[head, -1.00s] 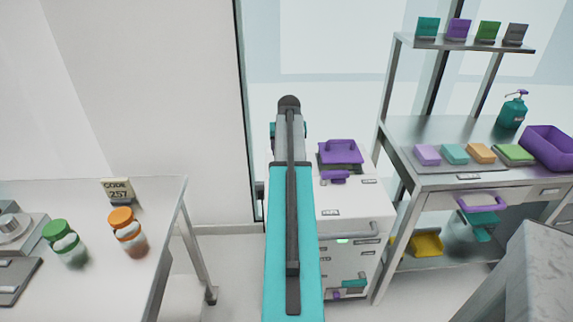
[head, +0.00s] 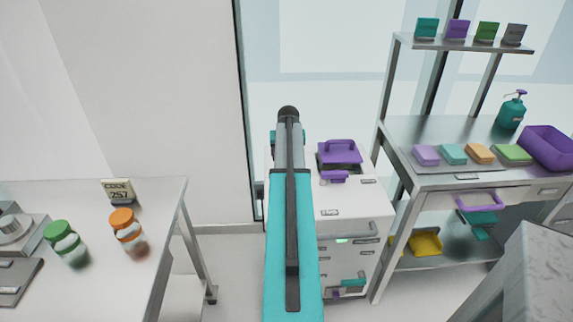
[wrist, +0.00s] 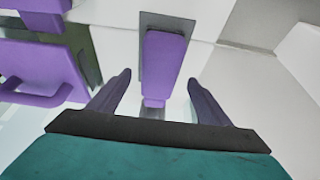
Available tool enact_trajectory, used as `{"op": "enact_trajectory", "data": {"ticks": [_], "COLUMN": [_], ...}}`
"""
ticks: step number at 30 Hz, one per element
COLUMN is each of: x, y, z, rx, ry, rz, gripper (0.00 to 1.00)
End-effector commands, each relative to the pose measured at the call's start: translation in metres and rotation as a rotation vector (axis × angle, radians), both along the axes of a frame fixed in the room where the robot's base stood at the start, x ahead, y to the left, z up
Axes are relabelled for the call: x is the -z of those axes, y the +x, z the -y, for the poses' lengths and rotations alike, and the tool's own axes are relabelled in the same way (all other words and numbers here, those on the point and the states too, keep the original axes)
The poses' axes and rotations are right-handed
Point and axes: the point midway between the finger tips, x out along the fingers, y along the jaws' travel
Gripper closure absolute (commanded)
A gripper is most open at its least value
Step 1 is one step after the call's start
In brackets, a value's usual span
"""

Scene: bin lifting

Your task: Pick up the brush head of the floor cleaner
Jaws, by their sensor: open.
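My gripper (wrist: 158,78) is open in the wrist view, its two purple fingers apart with nothing held. A long purple block (wrist: 165,62) on a grey plate shows ahead, in line with the gap between the fingers. I cannot tell whether this block is the brush head, and no floor cleaner is clearly recognisable. In the head view my arm hides the gripper and part of the white cabinet (head: 352,208). This cabinet carries a purple handled part (head: 340,152) on top, with a smaller purple piece (head: 333,177) in front of it.
A table (head: 110,290) on the left holds jars with green (head: 56,230) and orange (head: 122,217) lids. A steel shelf unit (head: 440,182) on the right holds coloured blocks, a teal pump bottle (head: 511,110) and a purple bin (head: 548,146). Open floor shows between table and cabinet.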

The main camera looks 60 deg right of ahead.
Motion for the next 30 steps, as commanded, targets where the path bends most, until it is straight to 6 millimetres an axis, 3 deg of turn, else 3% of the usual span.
{"op": "enact_trajectory", "data": {"ticks": [12,30], "x": [0.032,0.034], "y": [0.009,0.008], "z": [0.012,0.012], "rx": [-0.001,-0.001], "ry": [0.0,0.001], "rz": [0.0,0.0], "gripper": [0.28,0.28]}}
